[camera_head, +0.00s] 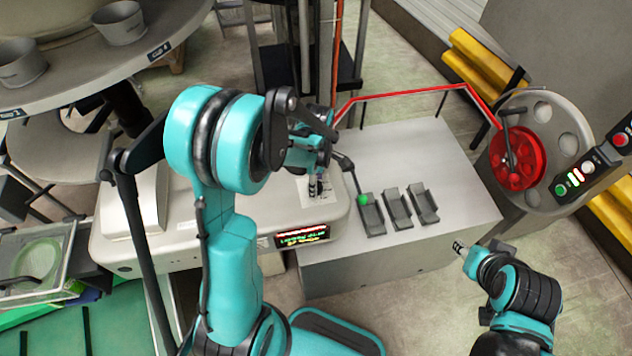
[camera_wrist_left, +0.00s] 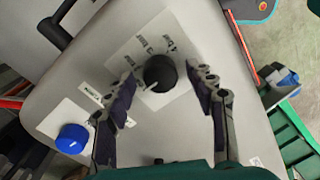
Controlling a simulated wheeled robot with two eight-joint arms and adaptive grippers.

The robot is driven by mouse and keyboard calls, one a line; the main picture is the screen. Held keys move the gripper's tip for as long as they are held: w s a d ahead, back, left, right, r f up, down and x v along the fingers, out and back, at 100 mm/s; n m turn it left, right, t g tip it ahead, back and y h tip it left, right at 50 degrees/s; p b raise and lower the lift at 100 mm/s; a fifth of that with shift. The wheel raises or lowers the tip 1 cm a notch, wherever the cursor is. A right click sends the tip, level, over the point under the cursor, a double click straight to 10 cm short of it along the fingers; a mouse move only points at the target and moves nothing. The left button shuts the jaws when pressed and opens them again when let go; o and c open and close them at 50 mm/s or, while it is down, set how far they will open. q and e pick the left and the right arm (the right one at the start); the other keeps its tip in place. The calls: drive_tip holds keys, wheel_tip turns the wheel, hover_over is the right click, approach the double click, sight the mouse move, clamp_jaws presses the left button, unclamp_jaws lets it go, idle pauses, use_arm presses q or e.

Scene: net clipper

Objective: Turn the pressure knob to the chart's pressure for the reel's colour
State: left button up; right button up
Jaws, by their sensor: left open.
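In the left wrist view a round black knob (camera_wrist_left: 162,72) sits on a white label plate with printed settings, too small to read surely. A pale pointer mark shows at its lower-left edge. My left gripper (camera_wrist_left: 161,79) is open, its fingers on either side of the knob with gaps visible. In the head view my left gripper (camera_head: 316,186) hangs over the machine top and hides the knob. A red reel (camera_head: 515,158) is mounted on the grey stand at right, with red thread leading from it. My right gripper (camera_head: 461,248) is off the bench's front corner; its jaws are too small to judge.
A blue knob (camera_wrist_left: 72,138) is beside the black knob. A lit display (camera_head: 302,237) is on the machine's front. Several grey holders (camera_head: 398,208) stand on the bench, near a green-tipped lever (camera_head: 363,199). A control box (camera_head: 588,168) is at right. No colour chart is readable.

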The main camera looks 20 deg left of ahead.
use_arm(q)
drive_tip(key=c, duration=1.2)
drive_tip(key=shift+o, duration=0.2)
